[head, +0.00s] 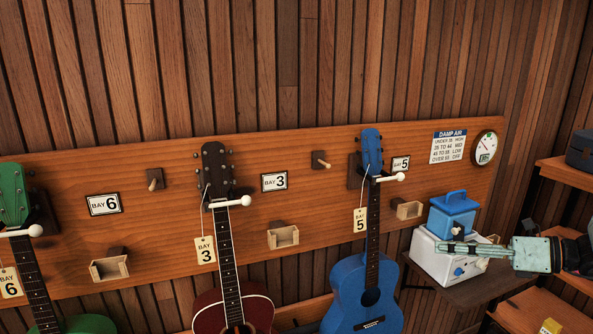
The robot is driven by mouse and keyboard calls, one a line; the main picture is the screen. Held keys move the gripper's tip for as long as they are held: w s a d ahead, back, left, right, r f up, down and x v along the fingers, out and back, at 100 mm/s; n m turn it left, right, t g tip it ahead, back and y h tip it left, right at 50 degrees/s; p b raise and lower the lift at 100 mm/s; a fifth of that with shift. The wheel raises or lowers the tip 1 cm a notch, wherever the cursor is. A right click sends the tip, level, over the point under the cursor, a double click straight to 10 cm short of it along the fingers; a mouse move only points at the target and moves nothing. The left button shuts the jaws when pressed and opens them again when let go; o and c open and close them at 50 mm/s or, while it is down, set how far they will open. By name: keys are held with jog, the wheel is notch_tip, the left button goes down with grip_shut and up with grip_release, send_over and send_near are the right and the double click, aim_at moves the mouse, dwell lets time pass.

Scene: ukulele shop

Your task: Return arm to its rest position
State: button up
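My gripper (455,246) shows at the right, pointing left. Its pale green body and dark wrist come in from the right edge. Its fingers are in front of a white box (437,262) with a blue knob, just below a blue case with a handle (453,212). The fingers are small and seen from the side, so the gap between them is unclear. I see nothing clearly held, and whether it touches the box cannot be told.
Green, dark red and blue ukuleles (370,290) hang on a wooden board (330,150) with bay labels. A humidity dial (484,148) and a damp air chart (448,146) are at its right. Shelves (568,172) stand at the far right, close to my arm.

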jog(key=s+a+r+n+g+h, duration=0.1)
jog(key=s+a+r+n+g, duration=0.15)
jog(key=s+a+n, duration=0.35)
jog(key=s+a+r+n+g+h+b, duration=0.15)
jog(key=s+a+r, duration=0.25)
jog(key=a, duration=0.4)
jog(key=s+a+r+n+g, duration=0.3)
jog(key=s+a+n, duration=0.1)
jog(key=s+a, duration=0.15)
jog(key=s+a+r+n+t+h+b, duration=0.1)
jog(key=s+n+h, duration=0.3)
jog(key=s+n, duration=0.5)
jog(key=s+a+r+n+t+h, duration=0.1)
jog(key=s+n+h, duration=0.4)
jog(key=s, duration=1.5)
jog(key=shift+a+r+n+b, duration=0.4)
jog(key=shift+r+n, duration=0.95)
jog(key=shift+n, duration=1.2)
jog(key=shift+h, duration=0.25)
